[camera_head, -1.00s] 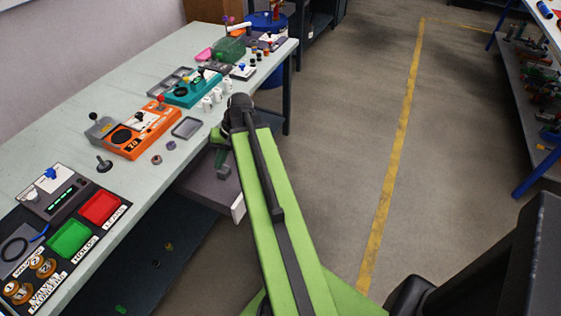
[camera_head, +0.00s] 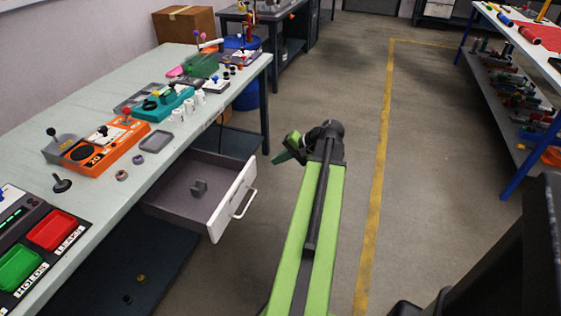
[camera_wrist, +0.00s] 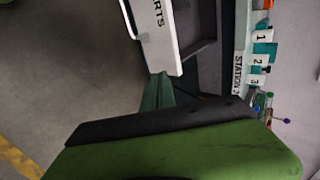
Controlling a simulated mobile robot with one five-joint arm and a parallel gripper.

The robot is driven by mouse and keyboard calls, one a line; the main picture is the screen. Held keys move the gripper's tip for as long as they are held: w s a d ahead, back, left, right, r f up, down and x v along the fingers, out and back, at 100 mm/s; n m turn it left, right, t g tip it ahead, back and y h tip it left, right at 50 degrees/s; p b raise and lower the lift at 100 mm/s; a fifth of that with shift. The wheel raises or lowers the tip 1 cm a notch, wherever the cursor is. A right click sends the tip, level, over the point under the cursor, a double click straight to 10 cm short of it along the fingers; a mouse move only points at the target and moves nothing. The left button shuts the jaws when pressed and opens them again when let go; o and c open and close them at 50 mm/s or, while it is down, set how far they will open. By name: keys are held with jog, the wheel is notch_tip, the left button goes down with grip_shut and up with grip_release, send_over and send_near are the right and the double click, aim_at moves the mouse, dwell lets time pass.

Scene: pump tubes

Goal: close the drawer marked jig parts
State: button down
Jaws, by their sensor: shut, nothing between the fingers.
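The drawer (camera_head: 170,207) under the workbench stands pulled out. It has a grey inside, a white front (camera_head: 231,200) and a white bar handle (camera_head: 246,205). A small grey block (camera_head: 198,188) lies inside it. In the wrist view the white front (camera_wrist: 152,38) shows dark letters ending in "RTS"; the rest of the label is cut off. My gripper (camera_head: 279,158) has green fingers and is shut and empty, right of the drawer front's far end in the head view. In the wrist view its fingers (camera_wrist: 157,90) appear just below the front's edge; I cannot tell whether they touch.
A dark lower shelf (camera_head: 120,275) lies beneath. The floor (camera_head: 350,90) to the right is clear, with a yellow line.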

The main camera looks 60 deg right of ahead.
aim_at(251, 165)
jog(key=x, duration=0.2)
jog(key=r+b+x, duration=0.1)
jog(key=x, duration=0.2)
jog(key=w+b+x, duration=0.1)
jog(key=x, duration=0.1)
jog(key=shift+w+a, duration=0.25)
jog(key=shift+w, duration=0.1)
jog(key=shift+w+a, duration=0.15)
jog(key=shift+w, duration=0.4)
